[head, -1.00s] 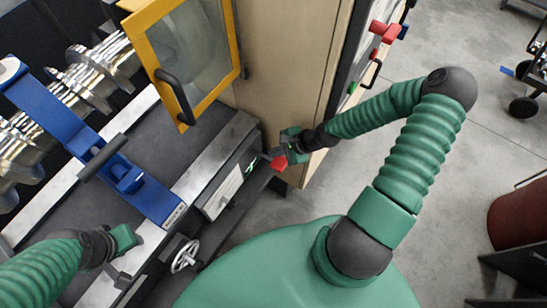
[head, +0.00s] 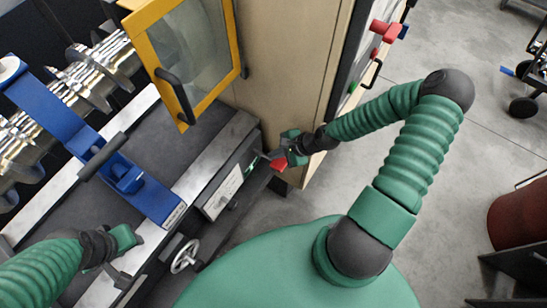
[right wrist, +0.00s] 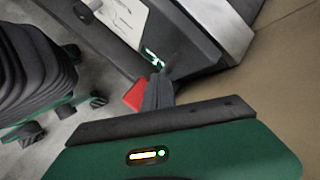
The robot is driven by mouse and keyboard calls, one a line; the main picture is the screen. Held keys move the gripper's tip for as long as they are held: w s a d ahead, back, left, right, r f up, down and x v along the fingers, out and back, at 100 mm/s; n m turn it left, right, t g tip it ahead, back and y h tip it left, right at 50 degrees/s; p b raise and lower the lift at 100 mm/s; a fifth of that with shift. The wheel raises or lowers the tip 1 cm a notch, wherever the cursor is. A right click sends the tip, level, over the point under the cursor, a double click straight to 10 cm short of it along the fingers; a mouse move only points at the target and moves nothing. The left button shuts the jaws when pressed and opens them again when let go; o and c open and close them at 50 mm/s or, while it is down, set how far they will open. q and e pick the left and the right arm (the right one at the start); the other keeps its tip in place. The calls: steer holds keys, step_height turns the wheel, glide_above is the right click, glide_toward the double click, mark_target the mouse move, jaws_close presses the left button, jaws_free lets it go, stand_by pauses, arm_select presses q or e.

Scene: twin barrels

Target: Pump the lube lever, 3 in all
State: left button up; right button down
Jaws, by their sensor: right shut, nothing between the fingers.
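The lube lever shows as a red handle (head: 279,163) at the end of the machine bed, beside the beige cabinet. In the right wrist view the red handle (right wrist: 134,95) is just beside my right gripper's fingers (right wrist: 158,93), which partly cover it. My right gripper (head: 281,155) is shut and empty, at the lever; I cannot tell whether it touches it. A green-lit mark (right wrist: 153,56) shows on the machine behind the fingers. My left gripper (head: 132,240) is over the machine bed at lower left; its fingers are too unclear to read.
A yellow-framed door (head: 188,60) with a dark handle hangs above the bed. The beige cabinet (head: 285,60) rises close to my right gripper. A blue clamp bar (head: 125,175) crosses the bed. A small handwheel (head: 184,257) sits below.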

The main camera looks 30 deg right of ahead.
steer(key=shift+s+f+b, duration=0.15)
steer(key=shift+f+b, duration=0.5)
steer(key=shift+f, duration=0.55)
stand_by(0.8)
stand_by(0.5)
steer(key=shift+w+r+p, duration=0.2)
steer(key=shift+r+p, duration=1.7)
steer(key=shift+p, duration=0.15)
steer(key=r+p, duration=0.5)
steer(key=shift+w+a, duration=0.1)
steer(key=shift+w, duration=0.3)
